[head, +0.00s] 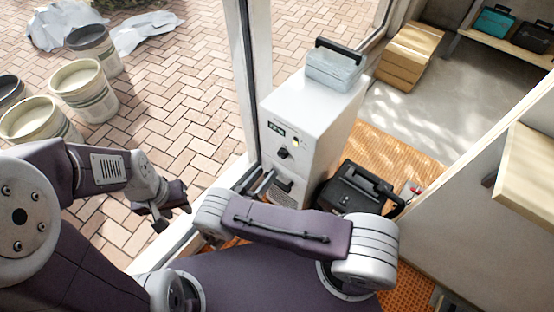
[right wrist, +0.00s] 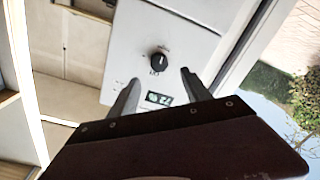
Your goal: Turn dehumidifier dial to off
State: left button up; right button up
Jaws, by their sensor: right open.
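The white dehumidifier (head: 312,112) stands by the window frame, with a small display (head: 276,128) above a black round dial (head: 284,153) on its front. In the right wrist view the panel appears upside down, with the dial (right wrist: 160,62) above the lit display (right wrist: 158,98). The dial's setting is too small to read surely. My right gripper (right wrist: 157,77) is open and empty; its fingers point at the panel, spread to either side of the dial without gripping it. My own arm largely hides it in the head view. My left gripper (head: 174,217) is open and empty at the left, away from the dehumidifier.
A clear case with a black handle (head: 336,66) sits on top of the dehumidifier. A black toolbox (head: 352,192) stands close to its right on an orange mat (head: 392,150). Several buckets (head: 84,88) stand on the paving at left. A wooden shelf (head: 528,165) juts in at right.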

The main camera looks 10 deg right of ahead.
aim_at(281, 156)
jog(key=x, duration=0.8)
jog(key=shift+w+d+b, duration=0.2)
jog(key=shift+d+b, duration=0.1)
grip_shut()
